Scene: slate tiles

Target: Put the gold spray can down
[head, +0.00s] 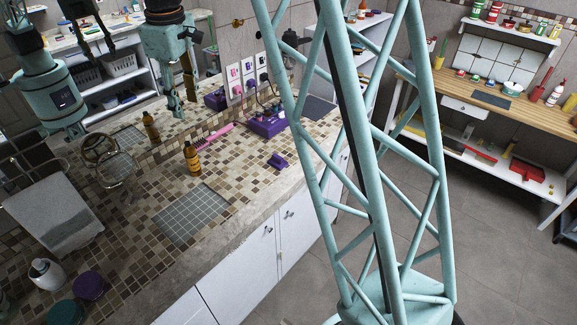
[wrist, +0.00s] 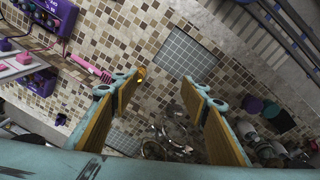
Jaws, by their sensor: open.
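The gold spray can (head: 193,161), with a dark top, stands upright on the tiled counter (head: 232,150), just beyond the grey gridded square (head: 190,216). My gripper (head: 182,107) hangs over the counter above the can, its fingers apart and empty. In the wrist view my gripper (wrist: 160,80) is open. A small gold piece, which seems to be the can (wrist: 141,74), shows by the left fingertip; the rest is hidden. The gridded square (wrist: 195,58) lies past the fingertips there.
A pink brush-like tool (head: 213,133), a purple box (head: 267,123) and a small purple item (head: 278,161) lie right of the can. A round mirror stand (head: 117,172) stands left. The wall mirror repeats the can. The gridded square is bare.

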